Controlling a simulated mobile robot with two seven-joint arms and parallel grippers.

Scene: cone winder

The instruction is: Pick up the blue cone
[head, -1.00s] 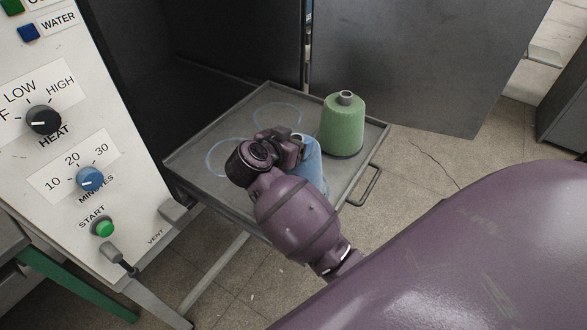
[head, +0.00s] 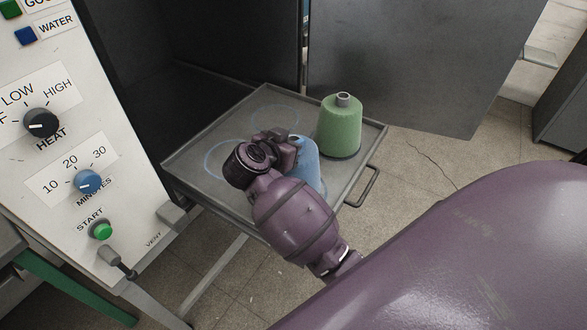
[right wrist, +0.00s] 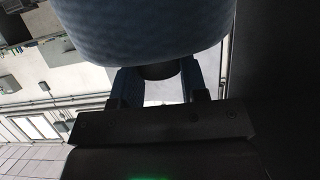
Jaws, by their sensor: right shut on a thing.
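The blue cone (head: 308,163) stands on the grey tray (head: 190,163), partly hidden behind my right gripper and wrist in the head view. My right gripper (head: 292,140) is at the top of the blue cone, shut on it. In the right wrist view the cone's blue body (right wrist: 145,28) fills the top, and its dark narrow end (right wrist: 158,71) sits between the two fingers of the right gripper (right wrist: 158,82). I cannot tell whether the cone's base touches the tray. My left gripper is not in view.
A green cone (head: 341,127) stands on the tray to the right of the blue one. Pale blue rings (head: 275,121) mark the tray. A control panel (head: 75,150) with knobs stands at the left. A dark door (head: 415,65) is behind, and a handle (head: 364,187) juts from the tray's right edge.

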